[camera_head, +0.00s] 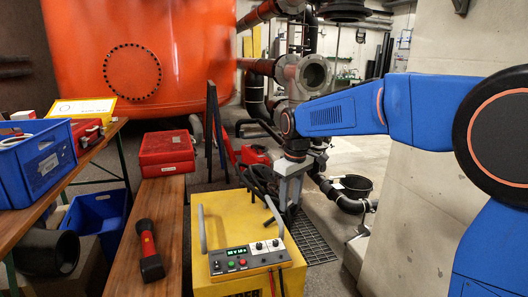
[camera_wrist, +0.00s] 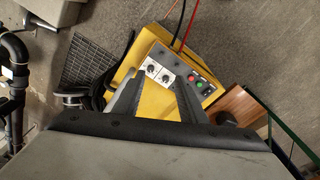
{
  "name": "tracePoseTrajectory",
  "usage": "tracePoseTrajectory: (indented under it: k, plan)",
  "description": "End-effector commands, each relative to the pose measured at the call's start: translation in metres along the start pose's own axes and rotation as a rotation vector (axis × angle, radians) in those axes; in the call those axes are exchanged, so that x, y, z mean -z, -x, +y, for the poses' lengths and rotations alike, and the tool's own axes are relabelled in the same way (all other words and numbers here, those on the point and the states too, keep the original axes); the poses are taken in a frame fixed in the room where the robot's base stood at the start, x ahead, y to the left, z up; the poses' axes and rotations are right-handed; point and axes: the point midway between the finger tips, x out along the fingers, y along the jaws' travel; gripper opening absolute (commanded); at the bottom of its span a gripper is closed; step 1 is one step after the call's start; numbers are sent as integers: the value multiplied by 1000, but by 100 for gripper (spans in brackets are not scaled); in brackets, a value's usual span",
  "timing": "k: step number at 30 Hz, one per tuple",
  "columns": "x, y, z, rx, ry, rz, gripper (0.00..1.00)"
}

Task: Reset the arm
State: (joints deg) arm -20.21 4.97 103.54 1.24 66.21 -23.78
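My blue arm reaches from the right edge of the head view toward the middle, with its grey wrist bent down beside the yellow power unit (camera_head: 215,225). My gripper (camera_wrist: 158,80) shows in the wrist view as two dark fingers with a clear gap between them. It is open, and I see nothing held in it. The yellow unit and its grey control panel (camera_wrist: 170,72) lie beyond the fingertips in the wrist view.
A wooden bench holds a flashlight (camera_head: 148,250) and a red toolbox (camera_head: 167,152). Blue crates (camera_head: 38,165) are at the left. A large orange tank (camera_head: 140,50) and pipes stand behind. A concrete pillar (camera_head: 420,215) is close to my arm at the right.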

Motion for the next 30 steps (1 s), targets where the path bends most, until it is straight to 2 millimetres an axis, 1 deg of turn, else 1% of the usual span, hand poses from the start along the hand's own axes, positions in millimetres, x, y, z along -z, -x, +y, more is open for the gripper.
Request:
tracePoseTrajectory:
  k: [1, 6, 10, 15, 21, 23, 30]
  plan:
    - [-19, 9, 3, -7, -31, 13, 38]
    - [-74, 27, 8, -26, -124, 50, 38]
    - [-117, 37, 8, -40, -196, 78, 38]
    - [-171, 45, 3, -60, -289, 115, 38]
    - [-233, 46, -8, -83, -398, 160, 38]
    - [-251, 44, -13, -90, -431, 174, 38]
    - [-318, 31, -34, -119, -561, 229, 38]
